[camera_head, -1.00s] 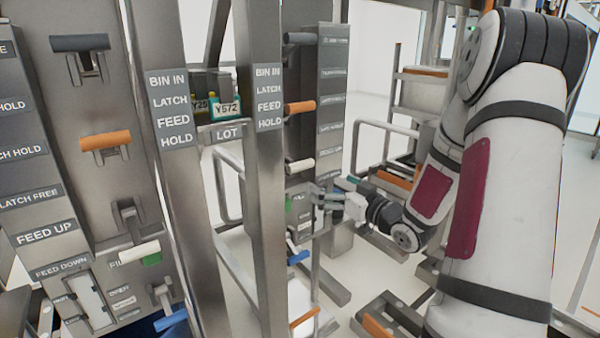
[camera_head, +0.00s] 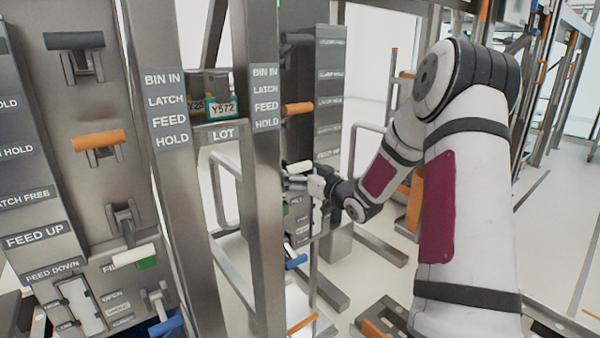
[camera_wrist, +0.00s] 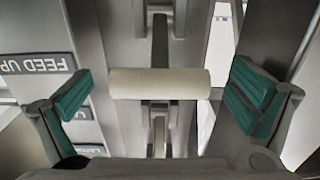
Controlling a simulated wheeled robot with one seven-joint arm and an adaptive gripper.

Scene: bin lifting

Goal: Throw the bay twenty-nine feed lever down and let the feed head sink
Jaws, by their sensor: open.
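A white-handled lever (camera_head: 300,167) sticks out from the far panel, below an orange-handled one. My gripper (camera_head: 298,183) is beside and just below it in the head view. In the wrist view the white handle (camera_wrist: 160,84) lies crosswise between my gripper's (camera_wrist: 163,98) open, teal-padded fingers, with a gap on the left and its right end near the right finger. A FEED UP label (camera_wrist: 38,63) shows upside down left of the handle. The feed head cannot be made out, and no bay number twenty-nine is readable.
The near panel has its own black, orange (camera_head: 100,141), white (camera_head: 134,256) and blue levers. Two steel posts (camera_head: 262,200) stand between the panels. A blue lever (camera_head: 296,261) is below my gripper.

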